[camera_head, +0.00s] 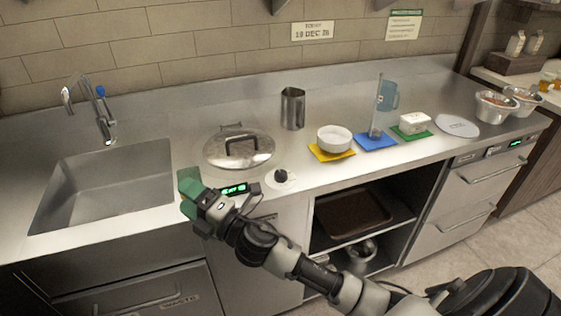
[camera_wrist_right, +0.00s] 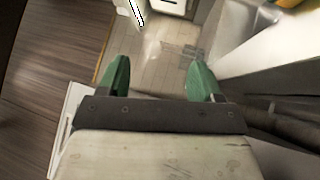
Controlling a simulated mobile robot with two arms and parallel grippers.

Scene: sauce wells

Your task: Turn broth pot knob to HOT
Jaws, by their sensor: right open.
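The broth pot's round steel lid (camera_head: 239,147) with a dark handle sits in the counter, left of the middle in the head view. The knob (camera_head: 281,177), dark on a pale round plate, is on the counter just right of and in front of the lid. A small green-lit display (camera_head: 235,189) is at the counter's front edge, left of the knob. My right gripper (camera_head: 188,184) has green fingers and is left of the display, near the counter edge by the sink. In the right wrist view its fingers (camera_wrist_right: 161,78) are apart and empty. My left gripper is not seen.
A sink (camera_head: 105,185) with a tap is at left. A steel jug (camera_head: 292,108) stands behind the knob. A white bowl (camera_head: 334,138) on a yellow mat, a clear pitcher (camera_head: 378,105) on blue, and a white block (camera_head: 413,123) on green stand to the right.

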